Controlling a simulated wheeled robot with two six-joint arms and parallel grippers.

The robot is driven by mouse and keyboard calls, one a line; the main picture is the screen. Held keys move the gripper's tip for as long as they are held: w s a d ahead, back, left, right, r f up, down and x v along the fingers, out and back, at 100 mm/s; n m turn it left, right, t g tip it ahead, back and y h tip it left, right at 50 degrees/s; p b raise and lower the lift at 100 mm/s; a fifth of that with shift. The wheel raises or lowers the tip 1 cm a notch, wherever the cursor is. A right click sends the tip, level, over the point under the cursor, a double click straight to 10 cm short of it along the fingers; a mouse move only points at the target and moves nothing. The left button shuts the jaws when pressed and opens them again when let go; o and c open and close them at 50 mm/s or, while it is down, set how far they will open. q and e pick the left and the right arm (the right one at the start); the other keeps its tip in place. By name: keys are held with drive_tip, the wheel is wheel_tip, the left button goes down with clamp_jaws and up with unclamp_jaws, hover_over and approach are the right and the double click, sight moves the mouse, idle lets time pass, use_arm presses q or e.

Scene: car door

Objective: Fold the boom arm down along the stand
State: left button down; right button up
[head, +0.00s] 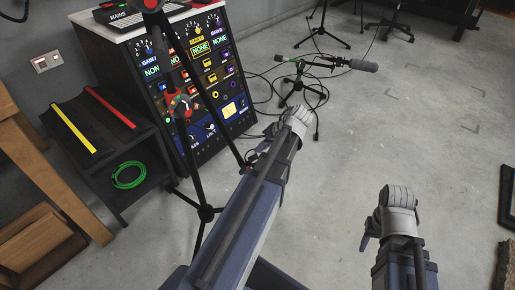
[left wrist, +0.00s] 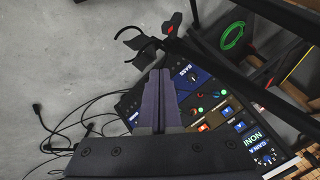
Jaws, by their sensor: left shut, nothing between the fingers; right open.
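The black stand (head: 193,150) rises in front of the mixing console, with tripod legs at the floor and a red knob (head: 180,104) partway up its column. The boom arm (head: 222,128) slopes down to the right from the stand's top, at an angle to the column. In the left wrist view, an open clip (left wrist: 138,46) shows at a black rod's end, just beyond my fingertips. My left gripper (head: 264,147) is shut and empty near the boom's low end; contact cannot be told. It also shows in the left wrist view (left wrist: 158,77). My right gripper (head: 368,238) is open, away on the right.
The console (head: 228,98) stands behind the stand. A shelf (head: 100,165) with a green cable coil (head: 129,174) is on the left. A shorter stand with a microphone (head: 363,65) and loose cables lie further back.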

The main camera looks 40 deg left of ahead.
use_arm(q)
drive_tip(key=p+v, duration=0.5)
drive_tip(key=v, duration=0.3)
drive_tip(key=shift+w+d+p, duration=0.15)
drive_tip(key=shift+w+p, duration=0.05)
drive_tip(key=shift+p, duration=0.2)
drive_tip(key=s+d+m+h+p, duration=0.2)
drive_tip(key=s+d+m, duration=0.2)
drive_tip(key=d, duration=0.5)
drive_tip(key=s+d+m+h+p, duration=0.15)
drive_tip(key=s+d+m, duration=0.3)
drive_tip(key=d, duration=0.55)
drive_tip(key=s+d+m+h+p, duration=0.1)
drive_tip(key=s+d+m+h, duration=0.15)
drive_tip(key=d+m, duration=0.45)
wheel_tip(320, 180, up, 39)
drive_tip(key=d+n+p, duration=0.2)
drive_tip(key=p, duration=3.6)
drive_tip(key=shift+s+d+f+t, duration=0.15)
drive_tip(key=shift+s+d+t, duration=0.15)
drive_tip(key=shift+s+t, duration=0.15)
